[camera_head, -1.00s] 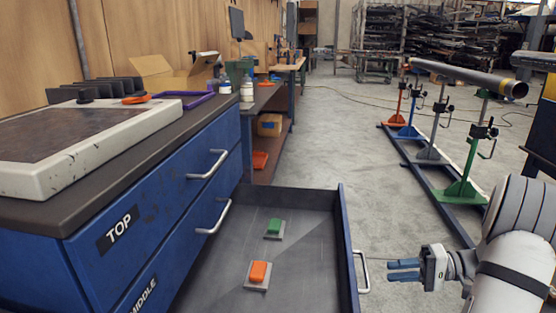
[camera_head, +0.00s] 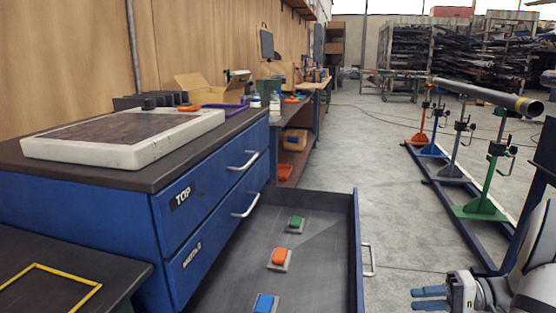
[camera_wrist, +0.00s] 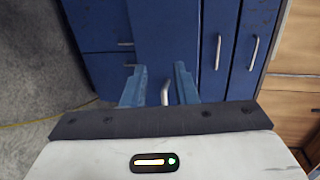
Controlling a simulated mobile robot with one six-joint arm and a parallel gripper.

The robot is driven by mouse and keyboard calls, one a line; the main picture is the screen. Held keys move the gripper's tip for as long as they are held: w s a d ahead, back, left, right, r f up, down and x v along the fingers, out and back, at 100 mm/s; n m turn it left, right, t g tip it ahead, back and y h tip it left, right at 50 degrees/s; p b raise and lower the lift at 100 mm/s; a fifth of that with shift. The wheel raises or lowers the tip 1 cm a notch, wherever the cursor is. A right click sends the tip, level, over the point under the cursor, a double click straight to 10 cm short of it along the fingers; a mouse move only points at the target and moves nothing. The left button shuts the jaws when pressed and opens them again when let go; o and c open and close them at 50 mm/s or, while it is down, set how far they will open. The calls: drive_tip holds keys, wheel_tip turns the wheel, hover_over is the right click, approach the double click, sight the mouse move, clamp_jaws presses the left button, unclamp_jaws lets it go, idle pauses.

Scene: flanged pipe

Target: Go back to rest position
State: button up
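My gripper (camera_head: 430,299) is at the bottom right of the head view, to the right of the open drawer and apart from its handle. In the wrist view my gripper (camera_wrist: 160,85) shows two blue fingers spread apart with nothing between them. Beyond them is the blue cabinet front with silver handles. My arm (camera_head: 525,290) is bent at the lower right edge of the head view.
The open drawer (camera_head: 330,285) holds a green (camera_head: 296,222), an orange (camera_head: 280,256) and a blue (camera_head: 265,303) block-like item. The blue cabinet (camera_head: 215,205) stands left. A pipe (camera_head: 490,96) rests on coloured stands at right. Floor (camera_head: 385,190) between is clear.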

drive_tip(key=s+a+r+n+g+h+p, duration=0.1)
drive_tip(key=s+a+r+g+h+p, duration=0.2)
drive_tip(key=a+r+p, duration=0.5)
drive_tip(key=s+a+r+g+h+p, duration=0.2)
drive_tip(key=s+a+r+h+p, duration=0.35)
drive_tip(key=r, duration=0.55)
drive_tip(key=s+a+r+t+h+p, duration=0.2)
drive_tip(key=s+r+h+p, duration=0.1)
drive_tip(key=r+p, duration=0.5)
drive_tip(key=s+a+r+n+t+h+p, duration=0.1)
drive_tip(key=s+a+r+t+h+p, duration=0.1)
drive_tip(key=r+p, duration=0.6)
drive_tip(key=shift+s+a+r+n+h, duration=0.15)
drive_tip(key=shift+s+a+n+h, duration=0.2)
drive_tip(key=shift+s+h, duration=0.3)
